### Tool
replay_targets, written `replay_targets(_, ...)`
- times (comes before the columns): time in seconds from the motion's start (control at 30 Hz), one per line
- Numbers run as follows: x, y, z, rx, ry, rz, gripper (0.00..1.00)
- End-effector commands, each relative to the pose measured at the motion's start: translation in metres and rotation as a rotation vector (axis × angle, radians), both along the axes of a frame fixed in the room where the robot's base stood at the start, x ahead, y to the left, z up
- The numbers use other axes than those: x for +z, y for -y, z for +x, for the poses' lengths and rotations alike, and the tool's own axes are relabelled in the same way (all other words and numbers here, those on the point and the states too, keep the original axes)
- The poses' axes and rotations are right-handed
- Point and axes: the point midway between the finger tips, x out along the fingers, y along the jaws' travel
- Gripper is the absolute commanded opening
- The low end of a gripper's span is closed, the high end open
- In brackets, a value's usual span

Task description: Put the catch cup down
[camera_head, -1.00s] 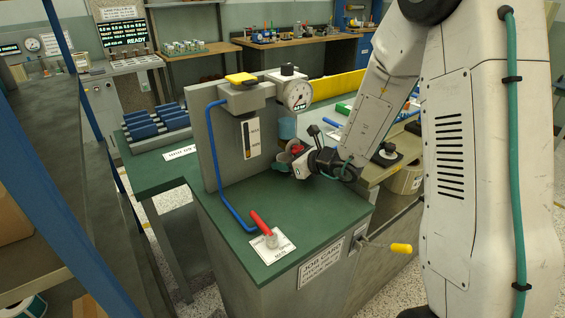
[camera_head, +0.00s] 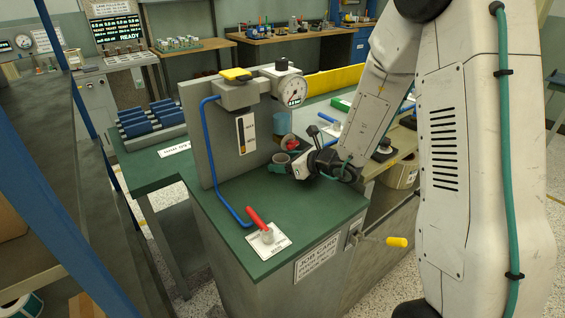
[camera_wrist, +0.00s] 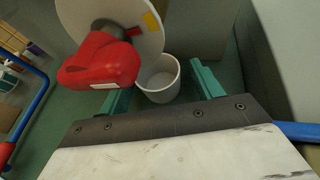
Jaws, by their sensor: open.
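The catch cup (camera_wrist: 160,78) is a white, open-topped cup in the wrist view. It sits between the two teal fingers of my gripper (camera_wrist: 158,88), with a visible gap on the right. The fingers are open. In the head view, my gripper (camera_head: 280,166) is low over the green bench top (camera_head: 225,200), beside the upright grey panel. The cup (camera_head: 281,158) shows small and partly covered by a finger there. I cannot tell whether its base touches the bench.
A red valve handle (camera_wrist: 100,62) with a white disc is close above the fingers in the wrist view. A pressure gauge (camera_head: 292,91) and blue hose (camera_head: 213,165) are on the panel.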

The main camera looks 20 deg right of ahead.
Motion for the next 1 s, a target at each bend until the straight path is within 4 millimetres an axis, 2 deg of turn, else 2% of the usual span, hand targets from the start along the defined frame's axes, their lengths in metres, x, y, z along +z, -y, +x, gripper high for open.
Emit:
replay_targets(0.4,0.034,0.044,-0.066,-0.003,0.003,-0.002,0.65)
replay_targets(0.53,0.04,0.052,-0.079,-0.002,0.003,-0.001,0.65)
replay_targets(0.7,0.043,0.055,-0.086,0.001,0.002,-0.002,0.65)
replay_targets(0.77,0.045,0.053,-0.087,0.013,0.007,-0.007,0.65)
replay_targets(0.87,0.058,0.038,-0.093,0.099,0.042,-0.052,0.65)
replay_targets(0.97,0.083,0.006,-0.112,0.284,0.116,-0.151,0.65)
replay_targets(1.0,0.094,-0.009,-0.124,0.386,0.155,-0.208,0.65)
